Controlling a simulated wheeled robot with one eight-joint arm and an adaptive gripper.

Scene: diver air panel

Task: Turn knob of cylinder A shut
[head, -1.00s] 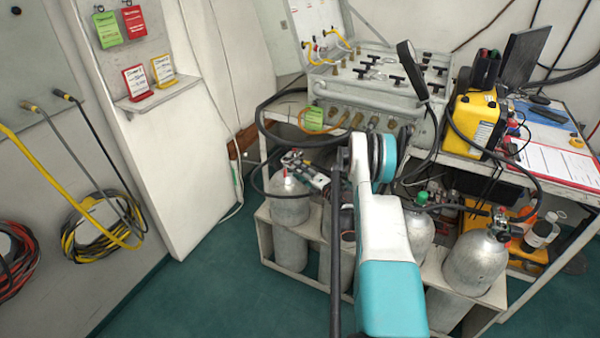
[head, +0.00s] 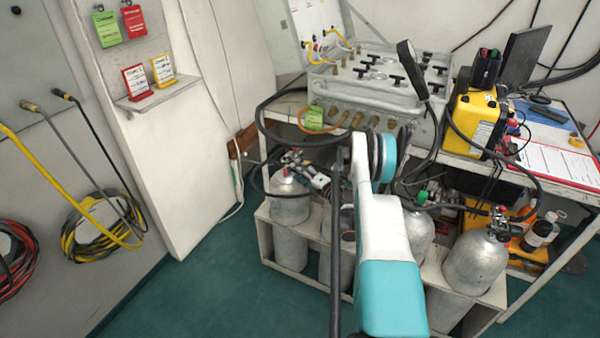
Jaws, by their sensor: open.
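Several grey cylinders stand in a white rack. The left cylinder (head: 289,200) has a valve (head: 291,163) with some red on it at its top. The right cylinder (head: 474,262) has its own valve and hose, and a middle cylinder (head: 420,236) is partly behind my arm. No letter is legible on any of them, so I cannot tell which is A. My gripper (head: 303,170) reaches out left from behind my arm, open, close beside the left cylinder's valve. Its fingertips are small and partly hidden, and I cannot tell whether they touch the knob.
The air panel (head: 375,85) stands above the rack, with black hoses hanging down. A yellow case (head: 474,122) and a clipboard (head: 560,163) are on the right table (head: 548,185). Coiled hoses (head: 100,228) hang on the left wall. The green floor at left is clear.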

